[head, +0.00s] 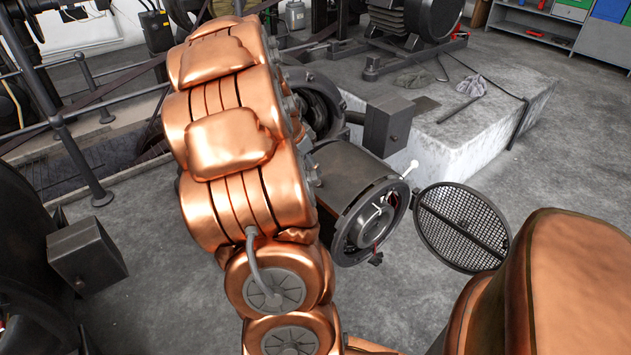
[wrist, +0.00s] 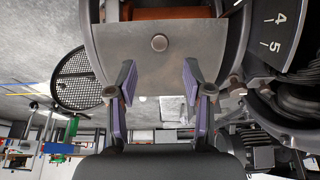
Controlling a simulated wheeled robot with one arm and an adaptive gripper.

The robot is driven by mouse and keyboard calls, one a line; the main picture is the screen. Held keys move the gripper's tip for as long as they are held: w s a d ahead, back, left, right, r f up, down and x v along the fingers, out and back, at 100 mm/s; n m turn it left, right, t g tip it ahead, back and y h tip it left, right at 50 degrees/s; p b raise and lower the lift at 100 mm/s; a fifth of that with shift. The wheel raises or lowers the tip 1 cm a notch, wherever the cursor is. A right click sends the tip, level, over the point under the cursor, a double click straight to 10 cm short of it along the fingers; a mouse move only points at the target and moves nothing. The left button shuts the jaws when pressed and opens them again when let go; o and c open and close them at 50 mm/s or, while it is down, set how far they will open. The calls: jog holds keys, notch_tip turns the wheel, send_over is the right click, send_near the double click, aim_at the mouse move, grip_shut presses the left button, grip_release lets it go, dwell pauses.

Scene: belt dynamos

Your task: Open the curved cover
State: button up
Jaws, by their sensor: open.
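The curved cover (wrist: 159,72) is a grey metal plate with a small round knob (wrist: 159,42), in the upper middle of the wrist view. It lies between dark round rims of the dynamo. A copper-coloured part shows just above its edge. My gripper (wrist: 158,68) is open, with its two purple-padded fingers apart and nothing held between them. The fingertips appear near the plate's lower edge, below the knob; I cannot tell whether they touch it. In the head view the dynamo (head: 352,180) is partly behind my copper arm, which hides my gripper.
A round mesh door (head: 462,226) stands swung open at the dynamo's right end; it also shows in the wrist view (wrist: 78,80). A white-knobbed lever (head: 410,168) sticks up by that end. A concrete plinth (head: 450,140) lies behind. Railings (head: 75,145) stand at left.

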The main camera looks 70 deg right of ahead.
aim_at(317, 182)
jog(key=b+x, duration=0.1)
jog(key=x, duration=0.5)
jog(key=shift+s+f, duration=0.1)
jog(key=shift+f, duration=0.3)
jog(key=shift+c, duration=0.4)
grip_shut()
